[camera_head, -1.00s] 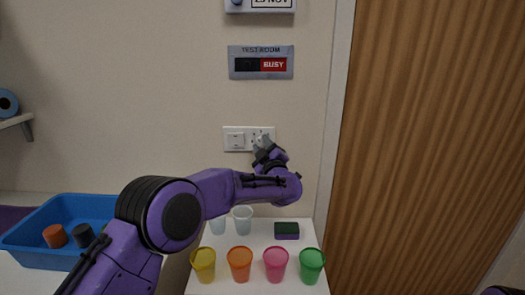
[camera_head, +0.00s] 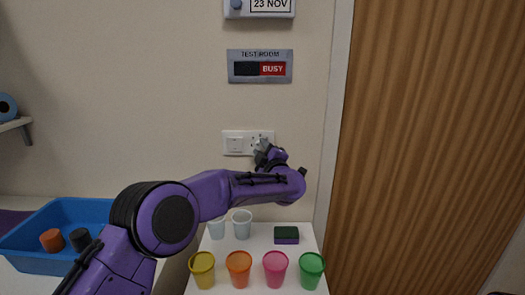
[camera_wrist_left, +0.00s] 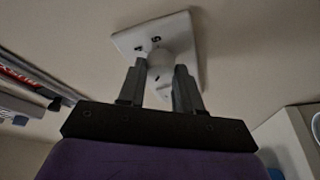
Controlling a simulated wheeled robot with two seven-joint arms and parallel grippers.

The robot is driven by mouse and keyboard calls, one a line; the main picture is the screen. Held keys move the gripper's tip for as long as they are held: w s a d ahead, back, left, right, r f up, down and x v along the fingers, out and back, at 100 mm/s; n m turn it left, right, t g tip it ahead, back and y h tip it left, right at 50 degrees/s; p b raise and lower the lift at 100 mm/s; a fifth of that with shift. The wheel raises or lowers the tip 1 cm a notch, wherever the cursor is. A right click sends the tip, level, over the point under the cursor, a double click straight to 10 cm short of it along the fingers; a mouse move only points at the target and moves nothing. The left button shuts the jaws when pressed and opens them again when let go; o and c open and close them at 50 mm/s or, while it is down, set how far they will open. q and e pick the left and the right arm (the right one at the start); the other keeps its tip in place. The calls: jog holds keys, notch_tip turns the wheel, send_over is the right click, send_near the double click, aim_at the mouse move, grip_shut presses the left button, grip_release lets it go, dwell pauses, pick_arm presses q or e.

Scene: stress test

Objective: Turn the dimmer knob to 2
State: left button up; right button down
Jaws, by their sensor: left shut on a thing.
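The white wall plate (camera_head: 234,143) carries a rocker switch on its left half and the dimmer dial on its right half. My left gripper (camera_head: 260,147) reaches up to the dial and covers most of it in the head view. In the left wrist view the plate (camera_wrist_left: 127,40) shows tilted, with the round white dimmer knob (camera_wrist_left: 160,62) between the two grey fingers of my left gripper (camera_wrist_left: 159,78), which is shut on it. Small dark marks lie around the knob, too small to read surely. My right gripper is out of view.
A grey sign (camera_head: 260,66) reading TEST ROOM and BUSY hangs above the plate. Below stand coloured cups (camera_head: 239,268), clear cups (camera_head: 241,223) and a sponge (camera_head: 286,235) on a white surface. A blue bin (camera_head: 35,262) is at left, a wooden door (camera_head: 430,150) at right.

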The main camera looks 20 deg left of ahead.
pick_arm(q)
jog(key=o, duration=1)
jog(key=shift+o, duration=0.2)
jog(key=shift+s+d+f, duration=0.15)
jog(key=shift+s+d, duration=0.1)
jog(key=shift+s, duration=0.05)
jog(key=b+v, duration=0.2)
jog(key=v, duration=0.7)
jog(key=shift+s+d+b, duration=0.15)
jog(key=shift+s+b, duration=0.15)
jog(key=shift+b, duration=0.05)
